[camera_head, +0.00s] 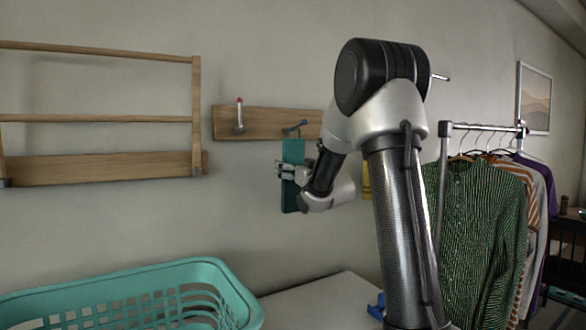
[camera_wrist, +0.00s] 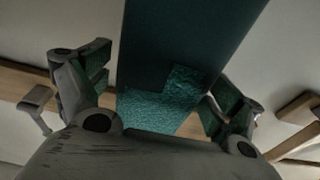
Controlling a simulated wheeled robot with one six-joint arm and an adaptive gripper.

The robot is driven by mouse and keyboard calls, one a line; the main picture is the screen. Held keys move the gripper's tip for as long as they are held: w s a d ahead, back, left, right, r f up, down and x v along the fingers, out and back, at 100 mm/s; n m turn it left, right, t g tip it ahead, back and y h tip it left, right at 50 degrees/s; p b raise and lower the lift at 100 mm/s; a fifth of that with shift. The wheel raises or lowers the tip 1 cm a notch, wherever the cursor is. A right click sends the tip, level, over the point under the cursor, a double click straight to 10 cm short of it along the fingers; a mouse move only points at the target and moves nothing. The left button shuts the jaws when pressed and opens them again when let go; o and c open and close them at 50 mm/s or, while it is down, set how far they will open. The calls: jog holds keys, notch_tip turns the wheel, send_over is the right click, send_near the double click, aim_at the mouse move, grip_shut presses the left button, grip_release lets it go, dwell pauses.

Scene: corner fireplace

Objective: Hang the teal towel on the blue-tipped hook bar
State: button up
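The teal towel (camera_head: 293,152) hangs upright in front of the wall, its top just under the blue-tipped hook bar (camera_head: 296,127). Whether its top is looped over the bar I cannot tell. My gripper (camera_head: 284,171) is at the towel's middle height in the head view. In the wrist view, the towel (camera_wrist: 185,50) runs between the two fingers of my gripper (camera_wrist: 160,92). The fingers stand wide apart, with a gap visible on each side of the towel, so the gripper looks open around it.
A wooden board (camera_head: 262,121) carries the hooks, including a red-tipped one (camera_head: 239,115) to the left. A yellow item (camera_head: 366,181) shows behind my arm. A wooden rack (camera_head: 100,165) is at left, a teal basket (camera_head: 130,290) below, and a clothes rail (camera_head: 485,127) at right.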

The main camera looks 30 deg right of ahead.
jog(key=s+f, duration=0.2)
jog(key=s, duration=1)
jog(key=s+d+f+m+g+h, duration=0.1)
jog(key=d+f+g+h, duration=0.2)
jog(key=f, duration=0.4)
jog(key=s+d+f+m+g, duration=0.1)
jog(key=s+d+f+g, duration=0.1)
jog(key=f+g, duration=0.35)
jog(key=s+f+g, duration=0.3)
jog(key=s+f, duration=0.3)
jog(key=s, duration=0.2)
jog(key=s+a+r+g+y, duration=0.1)
jog(key=s+a+r+g, duration=0.1)
jog(key=s+a, duration=0.5)
jog(key=s+a+r+n+g+y, duration=0.1)
jog(key=s+a+r+g, duration=0.1)
jog(key=s+a, duration=0.6)
jog(key=shift+s+r+n, duration=0.3)
jog(key=shift+s+r, duration=0.15)
jog(key=shift+s, duration=2.6)
